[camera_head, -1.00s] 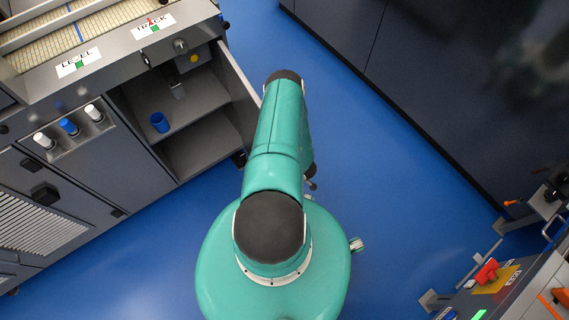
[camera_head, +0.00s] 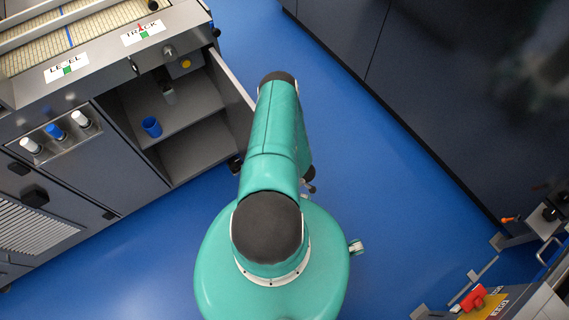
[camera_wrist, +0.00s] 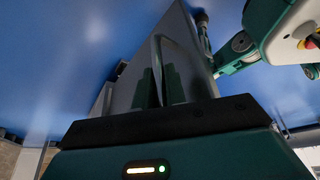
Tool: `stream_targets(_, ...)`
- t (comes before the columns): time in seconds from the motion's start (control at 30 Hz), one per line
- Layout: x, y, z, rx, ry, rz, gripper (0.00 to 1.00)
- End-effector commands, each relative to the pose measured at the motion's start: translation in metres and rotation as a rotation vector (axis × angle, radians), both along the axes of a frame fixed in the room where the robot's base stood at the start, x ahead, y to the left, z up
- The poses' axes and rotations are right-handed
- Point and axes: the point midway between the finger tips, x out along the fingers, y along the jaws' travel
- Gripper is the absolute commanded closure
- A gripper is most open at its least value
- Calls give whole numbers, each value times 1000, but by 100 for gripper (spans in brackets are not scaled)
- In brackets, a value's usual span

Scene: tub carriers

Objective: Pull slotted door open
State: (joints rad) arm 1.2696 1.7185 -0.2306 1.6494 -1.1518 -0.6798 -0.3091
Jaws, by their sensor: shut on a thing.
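The grey cabinet door (camera_head: 232,98) stands swung open at the right side of the cabinet opening in the head view. Its outer face is hidden there by my green arm. In the wrist view the door panel (camera_wrist: 178,35) stands close in front of my gripper, with a looped metal bar handle (camera_wrist: 181,55) on its face. My gripper (camera_wrist: 158,88) is shut on the handle; the exact contact is partly hidden by the dark gripper body. My gripper is hidden behind my arm in the head view. I cannot make out slots on this door.
A louvred panel (camera_head: 32,222) is at left. Dark cabinets (camera_head: 430,90) line the right; a console (camera_head: 500,300) is lower right. Blue floor between is clear.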

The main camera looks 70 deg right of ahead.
Motion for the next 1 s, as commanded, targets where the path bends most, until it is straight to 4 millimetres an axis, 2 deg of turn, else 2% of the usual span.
stream_targets(0.33, 3, -2, 1, -4, -7, 1, 100)
stream_targets(0.37, 3, -2, 1, -3, -7, 2, 81)
stream_targets(0.43, 3, -2, 1, -3, -7, 2, 68)
stream_targets(0.47, 3, -2, 1, -3, -6, 2, 66)
stream_targets(0.77, 0, -3, 2, -2, -2, 3, 66)
stream_targets(0.87, -3, -4, 9, -2, -1, 3, 66)
stream_targets(1.0, -11, -5, 30, -2, -1, 1, 66)
